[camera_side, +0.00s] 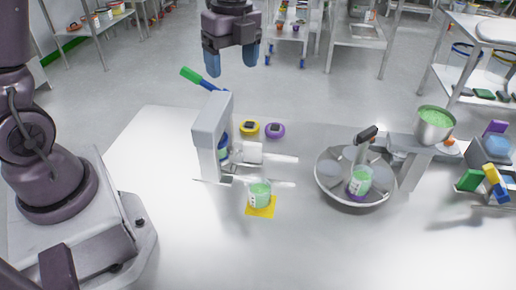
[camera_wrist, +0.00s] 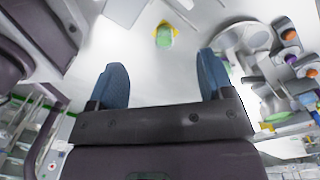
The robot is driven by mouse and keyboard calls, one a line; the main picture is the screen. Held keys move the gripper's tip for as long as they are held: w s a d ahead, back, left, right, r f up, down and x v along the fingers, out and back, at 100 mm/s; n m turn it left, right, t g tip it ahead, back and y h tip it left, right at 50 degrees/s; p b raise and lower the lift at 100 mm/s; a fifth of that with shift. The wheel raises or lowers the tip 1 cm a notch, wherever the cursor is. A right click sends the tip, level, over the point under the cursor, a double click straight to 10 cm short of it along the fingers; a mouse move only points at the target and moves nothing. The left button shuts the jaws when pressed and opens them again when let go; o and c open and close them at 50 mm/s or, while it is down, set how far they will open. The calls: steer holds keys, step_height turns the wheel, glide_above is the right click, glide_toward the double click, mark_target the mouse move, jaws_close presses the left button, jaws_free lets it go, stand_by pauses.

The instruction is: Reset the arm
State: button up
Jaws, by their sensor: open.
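My gripper (camera_side: 231,58) hangs high above the far edge of the white table (camera_side: 130,190) in the side view. Its two blue fingers are apart, with nothing between them. In the wrist view my gripper (camera_wrist: 160,85) also shows open and empty. It is clear of the bench equipment below. A beaker of green contents (camera_side: 259,194) stands on a yellow square (camera_side: 262,211) at the front middle of the table. The beaker also shows beyond the fingers in the wrist view (camera_wrist: 165,38).
A round metal pan (camera_side: 330,188) holds another green beaker (camera_side: 360,181). A metal pot (camera_side: 435,125) of green material sits at right. Yellow (camera_side: 249,128) and purple (camera_side: 275,130) pieces lie behind. The table's left front is clear.

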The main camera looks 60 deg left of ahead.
steer(key=s+d+r+n+t, duration=0.1)
steer(key=s+r+n+t, duration=0.2)
steer(key=s+n, duration=0.5)
steer(key=s+d+r+n+t, duration=0.1)
steer(key=s+r+n+t, duration=0.2)
steer(key=s+n, duration=0.5)
steer(key=shift+r+n, duration=0.7)
steer(key=shift+r, duration=0.2)
